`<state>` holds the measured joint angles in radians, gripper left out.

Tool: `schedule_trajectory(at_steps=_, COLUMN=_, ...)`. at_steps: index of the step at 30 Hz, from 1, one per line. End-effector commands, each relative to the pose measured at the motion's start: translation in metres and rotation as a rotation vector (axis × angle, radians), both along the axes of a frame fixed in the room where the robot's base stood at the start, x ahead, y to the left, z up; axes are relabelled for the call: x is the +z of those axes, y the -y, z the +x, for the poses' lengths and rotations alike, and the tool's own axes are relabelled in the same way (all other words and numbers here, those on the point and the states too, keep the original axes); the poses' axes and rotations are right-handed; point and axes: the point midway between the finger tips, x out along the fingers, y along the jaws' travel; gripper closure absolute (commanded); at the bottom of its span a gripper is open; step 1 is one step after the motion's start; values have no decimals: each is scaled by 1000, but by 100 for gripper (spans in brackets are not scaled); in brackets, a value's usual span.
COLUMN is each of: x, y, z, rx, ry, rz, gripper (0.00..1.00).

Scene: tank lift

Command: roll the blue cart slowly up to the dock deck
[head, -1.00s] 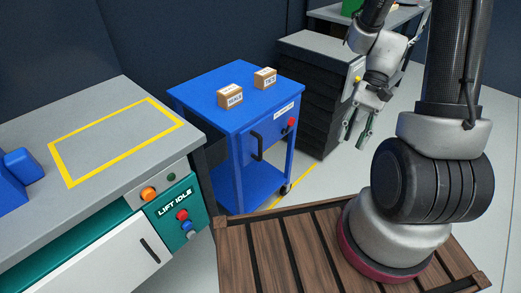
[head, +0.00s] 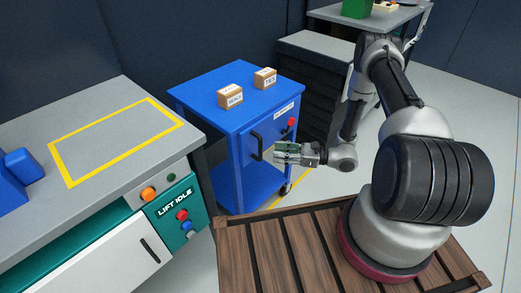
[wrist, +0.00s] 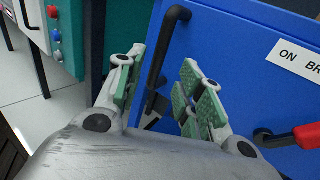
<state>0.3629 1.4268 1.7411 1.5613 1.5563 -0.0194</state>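The blue cart (head: 235,90) stands just right of the grey counter (head: 85,115), whose top bears a yellow rectangle. Two small labelled boxes (head: 230,97) (head: 265,78) sit on the cart's top. A black bar handle (head: 256,146) is on the cart's front panel. My gripper (head: 280,153) is in front of this panel, level with the handle. In the wrist view my gripper (wrist: 162,72) is open, and the handle (wrist: 157,60) shows between its fingers. I cannot tell whether they touch it.
The counter's teal panel (head: 178,212) reads "LIFT IDLE" and has several buttons. A dark drawer cabinet (head: 310,105) stands behind the cart, with a grey table (head: 395,18) holding a green box beyond. My wooden base fills the foreground. Open floor lies at right.

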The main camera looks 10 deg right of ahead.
Motion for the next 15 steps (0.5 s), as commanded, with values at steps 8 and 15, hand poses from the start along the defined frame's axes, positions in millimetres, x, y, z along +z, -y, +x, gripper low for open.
schedule_trajectory(at_steps=8, x=4, y=-36, z=12, rx=3, ry=6, rz=15, gripper=63)
schedule_trajectory(at_steps=15, x=4, y=-67, z=24, rx=1, ry=7, rz=13, gripper=63)
